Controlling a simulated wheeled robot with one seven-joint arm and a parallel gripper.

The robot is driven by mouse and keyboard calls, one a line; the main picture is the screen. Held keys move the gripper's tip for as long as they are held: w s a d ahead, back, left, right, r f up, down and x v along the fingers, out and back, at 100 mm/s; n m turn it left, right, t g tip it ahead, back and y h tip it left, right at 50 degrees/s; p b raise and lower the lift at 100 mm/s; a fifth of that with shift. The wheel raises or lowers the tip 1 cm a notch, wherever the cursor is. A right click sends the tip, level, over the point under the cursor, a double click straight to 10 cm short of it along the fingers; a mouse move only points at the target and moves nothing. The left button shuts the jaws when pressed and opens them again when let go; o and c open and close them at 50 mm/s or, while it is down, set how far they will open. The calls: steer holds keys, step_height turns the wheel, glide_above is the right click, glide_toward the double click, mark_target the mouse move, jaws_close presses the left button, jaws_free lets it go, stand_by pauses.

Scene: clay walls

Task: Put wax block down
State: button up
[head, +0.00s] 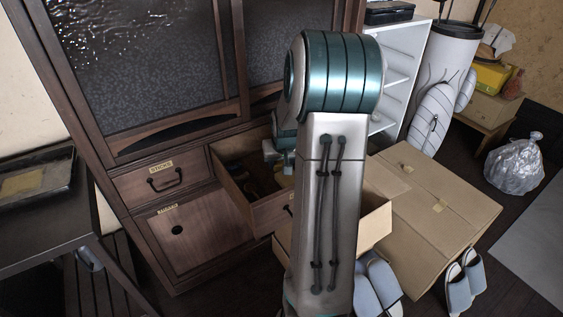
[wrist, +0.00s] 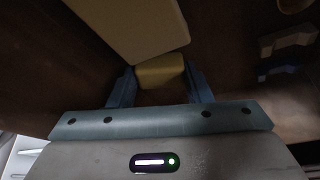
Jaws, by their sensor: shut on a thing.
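The wax block (wrist: 160,72) is a small yellowish block between the two blue fingers of my gripper (wrist: 160,85) in the wrist view. My gripper is shut on it. In the head view my arm hides most of the gripper and the block. The gripper end is by the open upper drawer (head: 232,192) of the dark wooden cabinet. A larger pale beige shape (wrist: 130,25) lies just beyond the block in the wrist view; I cannot tell whether they touch.
The drawer holds dark items, hard to make out. Another drawer (head: 160,180) labelled "STICKS" is shut at left. A cardboard box (head: 440,205) stands at right, with slippers (head: 458,290) in front. A dark table (head: 40,225) stands at far left.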

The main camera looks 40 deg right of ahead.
steer(key=o, duration=1)
steer(key=shift+f, duration=0.1)
steer(key=shift+r+p, duration=0.35)
steer(key=shift+r, duration=0.15)
steer(key=p+v, duration=0.4)
steer(key=v, duration=0.7)
steer(key=s+a+r+n+g, duration=0.1)
steer(key=s+a, duration=0.4)
steer(key=a, duration=0.3)
steer(key=s+a+r+n+g+y, duration=0.1)
steer(key=s+a+n, duration=0.1)
steer(key=s+a, duration=0.4)
steer(key=s+a+n+g+y, duration=0.1)
steer(key=s+a+n, duration=0.1)
steer(key=s+a, duration=0.4)
steer(key=shift+a+r, duration=0.2)
steer(key=shift+a, duration=0.95)
steer(key=shift+a+r, duration=0.2)
steer(key=shift+a, duration=0.95)
